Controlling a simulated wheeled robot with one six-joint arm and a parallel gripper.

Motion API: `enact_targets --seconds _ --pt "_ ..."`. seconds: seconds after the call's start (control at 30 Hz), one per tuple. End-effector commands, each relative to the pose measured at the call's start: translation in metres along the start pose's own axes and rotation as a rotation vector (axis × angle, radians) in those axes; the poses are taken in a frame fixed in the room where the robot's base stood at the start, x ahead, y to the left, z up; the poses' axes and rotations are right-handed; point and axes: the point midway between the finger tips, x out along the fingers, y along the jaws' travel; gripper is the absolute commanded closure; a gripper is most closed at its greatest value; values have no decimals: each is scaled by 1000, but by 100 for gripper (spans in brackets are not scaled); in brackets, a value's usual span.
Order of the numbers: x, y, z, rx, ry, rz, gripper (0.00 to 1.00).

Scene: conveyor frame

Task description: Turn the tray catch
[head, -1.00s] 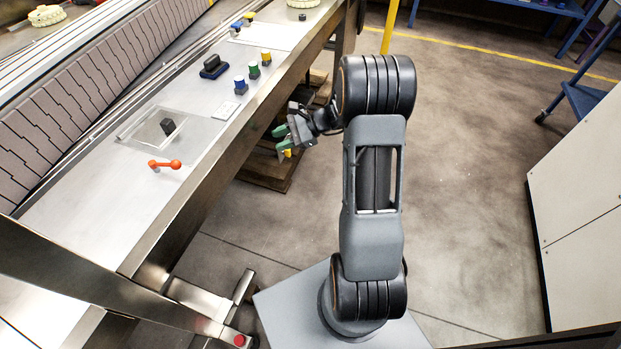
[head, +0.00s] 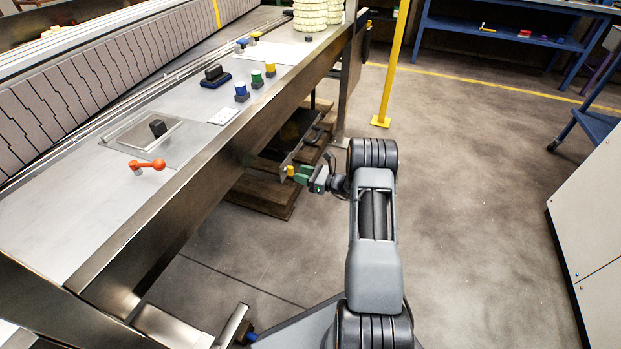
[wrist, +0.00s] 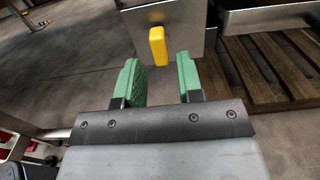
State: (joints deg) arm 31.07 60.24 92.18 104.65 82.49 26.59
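The tray catch appears to be the yellow tab (wrist: 157,46) on an upright metal plate (wrist: 185,22) in the wrist view. It stands upright, just beyond the fingertips. In the head view the yellow tab (head: 290,171) shows under the conveyor frame's side, at the tip of my gripper (head: 307,176). In the wrist view my gripper (wrist: 157,64) is open, its two green fingers apart with nothing between them. The tab lines up with the gap between the fingers. I see no contact.
A wooden pallet (head: 262,194) lies on the floor under the frame and also shows in the wrist view (wrist: 262,65). A yellow post (head: 391,70) stands behind.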

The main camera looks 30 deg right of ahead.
Motion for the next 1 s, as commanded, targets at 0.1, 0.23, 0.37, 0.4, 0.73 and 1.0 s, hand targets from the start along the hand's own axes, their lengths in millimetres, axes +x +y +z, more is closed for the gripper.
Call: enact_targets --seconds 0.1,0.23,0.37,0.4,0.73,1.0 --pt "14 1 -1 0 -1 2 66" --pt "24 0 -1 0 0 1 66" --pt "31 0 -1 -1 0 1 66" --pt "32 0 0 -1 0 1 66" --pt "34 0 0 0 0 0 88" --pt "34 0 0 -181 0 0 96"
